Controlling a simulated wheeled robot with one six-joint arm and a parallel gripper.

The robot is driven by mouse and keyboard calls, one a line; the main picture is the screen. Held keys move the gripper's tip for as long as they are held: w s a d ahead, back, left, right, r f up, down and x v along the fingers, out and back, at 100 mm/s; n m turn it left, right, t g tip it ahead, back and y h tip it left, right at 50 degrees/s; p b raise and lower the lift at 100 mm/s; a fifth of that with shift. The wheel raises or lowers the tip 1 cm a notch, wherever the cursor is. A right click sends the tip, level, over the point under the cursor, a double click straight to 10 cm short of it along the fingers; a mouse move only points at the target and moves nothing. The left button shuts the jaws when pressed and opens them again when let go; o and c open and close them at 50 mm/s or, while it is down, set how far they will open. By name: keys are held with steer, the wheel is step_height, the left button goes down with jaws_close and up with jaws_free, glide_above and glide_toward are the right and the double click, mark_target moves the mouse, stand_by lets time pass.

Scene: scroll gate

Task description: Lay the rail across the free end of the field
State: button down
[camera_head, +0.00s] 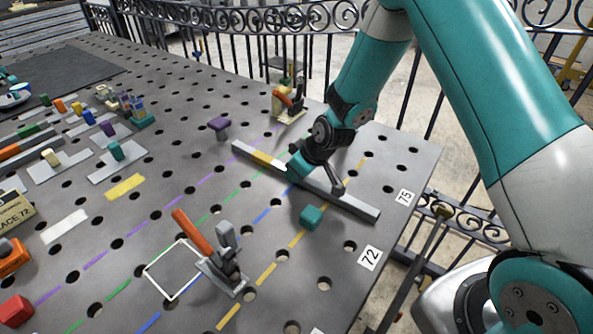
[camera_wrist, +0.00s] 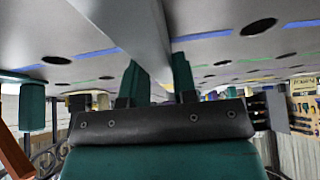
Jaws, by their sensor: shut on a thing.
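The rail (camera_head: 355,202) is a long grey bar with a yellow band near its left end. It lies slantwise over the coloured dashed lines toward the far right of the perforated table (camera_head: 190,135). My gripper (camera_head: 316,177) is shut on the rail near its middle. In the wrist view the rail (camera_wrist: 135,28) runs between my two teal fingers (camera_wrist: 158,80). I cannot tell whether the rail touches the table or hangs just above it. My fingers hide part of the rail.
A teal block (camera_head: 311,217) stands close in front of the rail. Orange-handled clamps stand at the front (camera_head: 222,262) and back (camera_head: 288,102). A purple piece (camera_head: 219,126) is left of the rail. Number tags 72 (camera_head: 369,258) and 75 (camera_head: 405,197) lie near the right edge.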

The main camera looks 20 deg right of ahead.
steer(key=c, duration=0.8)
jaws_free()
steer(key=b+v, duration=0.1)
steer(key=v, duration=1.6)
steer(key=shift+s+d+r, duration=0.1)
steer(key=shift+r, duration=0.1)
